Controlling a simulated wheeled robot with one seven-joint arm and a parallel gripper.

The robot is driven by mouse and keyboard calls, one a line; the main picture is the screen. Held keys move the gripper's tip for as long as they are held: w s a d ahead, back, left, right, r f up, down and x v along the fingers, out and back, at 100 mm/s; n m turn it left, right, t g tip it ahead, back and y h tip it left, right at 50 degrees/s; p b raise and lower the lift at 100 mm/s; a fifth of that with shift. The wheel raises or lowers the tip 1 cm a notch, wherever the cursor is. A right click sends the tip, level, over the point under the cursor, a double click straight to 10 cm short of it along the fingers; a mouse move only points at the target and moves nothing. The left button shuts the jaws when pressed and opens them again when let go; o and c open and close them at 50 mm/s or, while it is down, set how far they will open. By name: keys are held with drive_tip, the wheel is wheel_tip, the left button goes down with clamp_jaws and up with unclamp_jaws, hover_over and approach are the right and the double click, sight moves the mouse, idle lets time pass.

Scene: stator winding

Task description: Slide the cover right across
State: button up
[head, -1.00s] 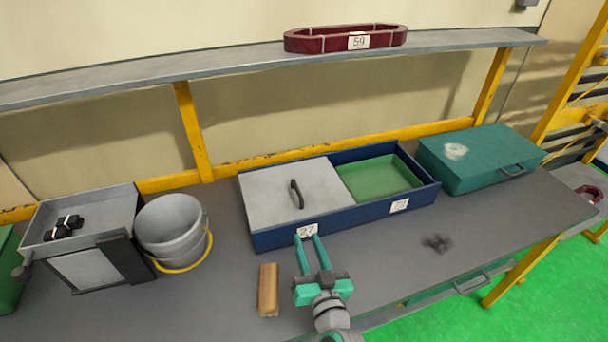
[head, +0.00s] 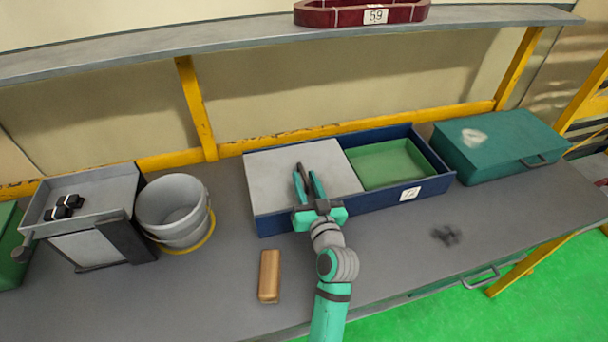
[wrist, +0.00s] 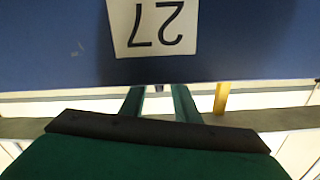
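The grey cover (head: 270,172) lies over the left part of the long blue box (head: 425,189). The right compartment (head: 388,163) is uncovered and shows a green floor. The cover's dark upright handle (head: 302,168) is partly hidden by my gripper (head: 309,180). My gripper reaches over the box's front edge, its teal fingers apart on the handle in the head view. I cannot tell whether they touch it. In the wrist view the fingers (wrist: 158,103) also show apart, their tips hidden behind the blue front wall with its upside-down label 27 (wrist: 155,28).
A grey bucket (head: 172,210) and grey bin (head: 90,205) stand left. A wooden block (head: 269,276) lies in front of the box. A teal case (head: 500,146) stands right, a dark blurred item (head: 445,235) lies front right. A shelf (head: 230,57) runs above.

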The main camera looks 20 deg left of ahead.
sight(300, 168)
drive_tip(key=shift+x, duration=1.2)
clamp_jaws()
drive_tip(key=shift+w, duration=0.1)
